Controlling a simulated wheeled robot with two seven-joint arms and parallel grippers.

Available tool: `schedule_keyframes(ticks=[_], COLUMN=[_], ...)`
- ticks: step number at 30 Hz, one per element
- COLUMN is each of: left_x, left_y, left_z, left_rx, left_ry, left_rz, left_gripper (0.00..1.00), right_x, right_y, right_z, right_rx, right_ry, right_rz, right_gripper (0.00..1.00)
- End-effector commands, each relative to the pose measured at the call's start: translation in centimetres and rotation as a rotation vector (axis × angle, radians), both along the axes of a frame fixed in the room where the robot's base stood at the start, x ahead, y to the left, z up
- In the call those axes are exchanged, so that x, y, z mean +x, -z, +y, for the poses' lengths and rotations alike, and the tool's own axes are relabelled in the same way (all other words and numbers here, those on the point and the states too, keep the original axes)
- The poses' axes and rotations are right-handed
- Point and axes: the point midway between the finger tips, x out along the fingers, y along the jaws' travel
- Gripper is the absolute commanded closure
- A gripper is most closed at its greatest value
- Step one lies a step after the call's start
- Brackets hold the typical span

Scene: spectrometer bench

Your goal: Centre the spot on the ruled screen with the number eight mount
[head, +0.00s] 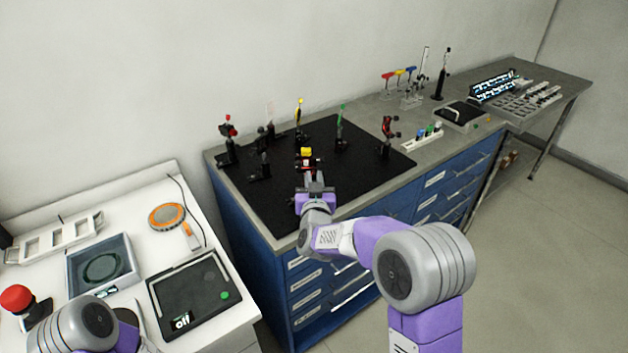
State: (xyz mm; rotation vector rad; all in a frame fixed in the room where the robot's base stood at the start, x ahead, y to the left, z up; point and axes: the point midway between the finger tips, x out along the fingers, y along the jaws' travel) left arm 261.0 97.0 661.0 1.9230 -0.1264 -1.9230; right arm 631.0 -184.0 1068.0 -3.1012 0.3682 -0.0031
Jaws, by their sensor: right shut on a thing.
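My right gripper (314,180) reaches over the black breadboard and is shut on the near side of a small mount with a yellow top and red body (306,157). The gripper partly covers this mount, and the exact part gripped is too small to tell. Other post mounts stand on the board: a red-topped one (228,140), a yellow one (299,120), a green one (340,125) and a red and black one (387,135). No number is readable on any. I cannot make out the ruled screen or a spot. My left gripper is not in view.
The black breadboard (250,205) has bare room at its near left. A white side table (150,255) at left holds a dark tablet (195,295) and a red button (17,298). Coloured hex keys (399,77) and a white holder (422,138) are at right.

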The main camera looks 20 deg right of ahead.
Motion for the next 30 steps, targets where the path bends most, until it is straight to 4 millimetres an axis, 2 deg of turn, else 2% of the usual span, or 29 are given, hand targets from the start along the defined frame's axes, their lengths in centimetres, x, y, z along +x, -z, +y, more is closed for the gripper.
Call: schedule_keyframes(ticks=[11, 30], left_x=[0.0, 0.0], left_y=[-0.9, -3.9], left_z=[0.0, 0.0], left_rx=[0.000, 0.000], left_ry=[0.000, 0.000], left_rz=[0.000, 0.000], left_gripper=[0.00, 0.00], right_x=[0.0, 0.0], right_y=[-0.1, -0.2], right_z=[0.1, 0.1], right_rx=[-0.138, -0.652], right_ry=[-0.001, -0.001], right_rz=[0.033, 0.156], right_gripper=[1.00, 1.00])
